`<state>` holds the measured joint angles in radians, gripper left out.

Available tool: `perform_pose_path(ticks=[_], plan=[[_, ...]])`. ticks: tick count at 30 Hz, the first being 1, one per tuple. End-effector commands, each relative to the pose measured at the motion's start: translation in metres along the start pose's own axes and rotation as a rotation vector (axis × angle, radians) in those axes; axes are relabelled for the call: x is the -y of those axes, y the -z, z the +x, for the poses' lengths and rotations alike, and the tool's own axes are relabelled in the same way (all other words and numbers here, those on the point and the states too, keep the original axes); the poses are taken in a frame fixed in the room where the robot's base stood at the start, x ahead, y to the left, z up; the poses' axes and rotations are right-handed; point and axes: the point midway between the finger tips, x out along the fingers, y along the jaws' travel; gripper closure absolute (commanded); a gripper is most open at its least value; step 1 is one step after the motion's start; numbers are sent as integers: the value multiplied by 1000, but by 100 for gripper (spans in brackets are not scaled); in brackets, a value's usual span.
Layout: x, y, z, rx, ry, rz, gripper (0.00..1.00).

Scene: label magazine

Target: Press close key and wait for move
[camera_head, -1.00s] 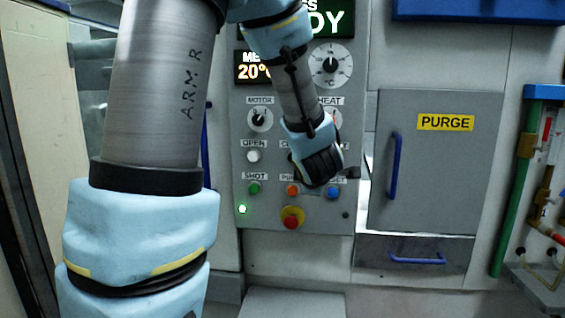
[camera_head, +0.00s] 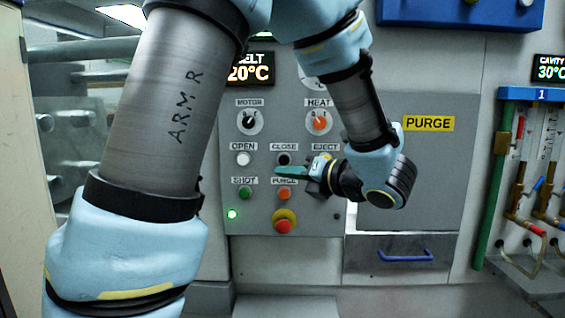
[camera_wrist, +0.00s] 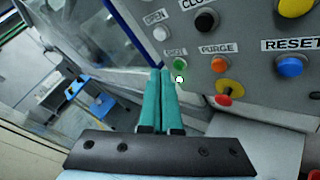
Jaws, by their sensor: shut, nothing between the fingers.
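The close key is a black round button (camera_head: 284,159) under the CLOSE label on the grey control panel (camera_head: 240,203). It also shows at the top of the wrist view (camera_wrist: 206,20), where its label is partly cut off. My gripper (camera_head: 280,170) has teal fingers that are together and empty. In the head view they point left, just below the close key and above the PURGE label. In the wrist view the fingertips (camera_wrist: 160,71) lie left of and below the close key, near the green SHOT button (camera_wrist: 180,64). I see no contact with the key.
The white OPEN button (camera_head: 243,159) is left of the close key. An orange PURGE button (camera_head: 285,194) and a red emergency knob (camera_head: 283,226) are below. A blue button (camera_wrist: 290,67) carries a RESET label. A small green light (camera_head: 232,214) glows.

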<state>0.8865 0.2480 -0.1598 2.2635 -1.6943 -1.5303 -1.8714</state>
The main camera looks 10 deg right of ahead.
Motion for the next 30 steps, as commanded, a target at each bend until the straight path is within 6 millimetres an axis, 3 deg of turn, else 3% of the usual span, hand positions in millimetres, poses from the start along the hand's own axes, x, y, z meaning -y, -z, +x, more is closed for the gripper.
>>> perform_pose_path(ticks=[8,21,30], plan=[[3,-5,5,0,0,2,100],[33,-32,46,0,0,1,100],[44,-43,61,0,1,1,100]])
